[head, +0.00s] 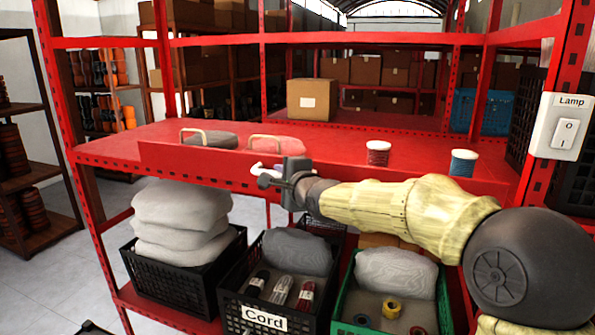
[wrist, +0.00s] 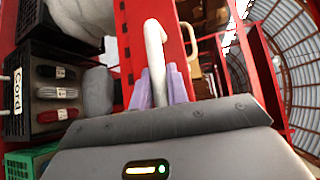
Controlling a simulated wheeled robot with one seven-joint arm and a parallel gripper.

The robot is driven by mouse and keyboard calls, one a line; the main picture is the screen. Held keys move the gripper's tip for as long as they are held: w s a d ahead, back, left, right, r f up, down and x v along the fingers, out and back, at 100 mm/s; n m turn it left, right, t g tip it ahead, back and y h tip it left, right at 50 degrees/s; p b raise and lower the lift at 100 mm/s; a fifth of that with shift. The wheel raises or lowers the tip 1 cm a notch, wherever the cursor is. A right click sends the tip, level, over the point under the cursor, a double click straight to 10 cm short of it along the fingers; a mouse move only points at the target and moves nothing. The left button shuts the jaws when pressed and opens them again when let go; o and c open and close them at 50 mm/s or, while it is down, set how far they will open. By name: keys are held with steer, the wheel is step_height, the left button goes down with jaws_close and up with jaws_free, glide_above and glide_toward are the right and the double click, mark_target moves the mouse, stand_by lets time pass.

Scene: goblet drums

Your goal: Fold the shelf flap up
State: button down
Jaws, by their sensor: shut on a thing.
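The red shelf flap (head: 200,163) runs along the front edge of the red shelf board (head: 335,145). Its left part rises above the board's edge and covers the lower part of the things behind it; its exact angle is hard to tell. My gripper (head: 268,174) is at the flap's front, near the middle of the shelf. In the wrist view, the purple fingers of my gripper (wrist: 159,88) are shut on a cream handle (wrist: 155,45) against the red flap (wrist: 170,40).
A grey bundle (head: 212,140) and a pinkish one (head: 276,144) lie behind the flap. Two thread spools, red-brown (head: 378,154) and blue (head: 463,164), stand farther right. A cardboard box (head: 311,100) is at the back. Crates, including the Cord crate (head: 263,318), fill the shelf below.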

steer(key=shift+r, duration=0.1)
stand_by(0.4)
steer(key=c, duration=1.4)
jaws_free()
steer(key=shift+w, duration=0.15)
steer(key=shift+o, duration=0.2)
steer(key=shift+d, duration=0.1)
steer(key=b+v, duration=0.1)
steer(key=v, duration=1.6)
steer(key=shift+s, duration=0.25)
